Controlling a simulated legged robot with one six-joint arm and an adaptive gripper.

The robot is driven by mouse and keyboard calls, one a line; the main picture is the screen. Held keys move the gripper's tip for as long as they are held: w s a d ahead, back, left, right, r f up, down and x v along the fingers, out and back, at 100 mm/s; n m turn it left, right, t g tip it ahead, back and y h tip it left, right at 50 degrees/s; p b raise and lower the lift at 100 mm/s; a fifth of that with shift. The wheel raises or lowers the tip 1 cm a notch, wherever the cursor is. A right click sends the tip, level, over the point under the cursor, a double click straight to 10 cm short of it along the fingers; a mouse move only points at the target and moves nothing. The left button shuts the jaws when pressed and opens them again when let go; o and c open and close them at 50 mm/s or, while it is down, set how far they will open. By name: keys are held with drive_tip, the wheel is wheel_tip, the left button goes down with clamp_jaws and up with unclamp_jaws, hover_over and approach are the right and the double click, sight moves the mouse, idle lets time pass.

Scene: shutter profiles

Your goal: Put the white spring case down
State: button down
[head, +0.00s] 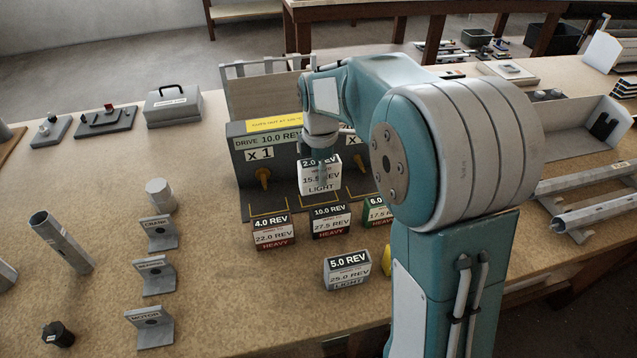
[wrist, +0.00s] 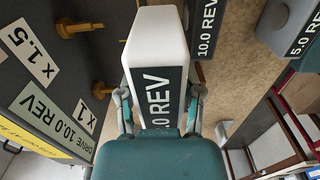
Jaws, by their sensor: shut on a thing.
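The white spring case (head: 320,176) is marked 2.0 REV, 15.5 and LIGHT. My gripper (head: 321,154) is shut on its upper part and holds it upright in front of the dark drive fixture (head: 285,150). In the wrist view the white case (wrist: 158,38) is between the two fingers of my gripper (wrist: 160,104), its black REV label facing the camera. The head view does not clearly show whether its bottom touches anything.
The 4.0 REV (head: 272,230), 10.0 REV (head: 331,221) and 6.0 REV (head: 376,209) cases stand in front of the fixture. The 5.0 REV case (head: 346,271) is nearer, beside a yellow object (head: 386,261). A brass peg (head: 262,177) juts from the fixture.

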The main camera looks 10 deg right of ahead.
drive_tip(key=w+f, duration=0.1)
drive_tip(key=f, duration=0.1)
drive_tip(key=w+f, duration=0.2)
drive_tip(key=w+d+f, duration=0.1)
drive_tip(key=w+f, duration=0.1)
drive_tip(key=shift+w, duration=0.2)
drive_tip(key=shift+w+f, duration=0.1)
drive_tip(key=shift+f, duration=1.55)
drive_tip(key=shift+f, duration=0.15)
drive_tip(key=c, duration=0.5)
unclamp_jaws()
drive_tip(key=shift+c, duration=0.2)
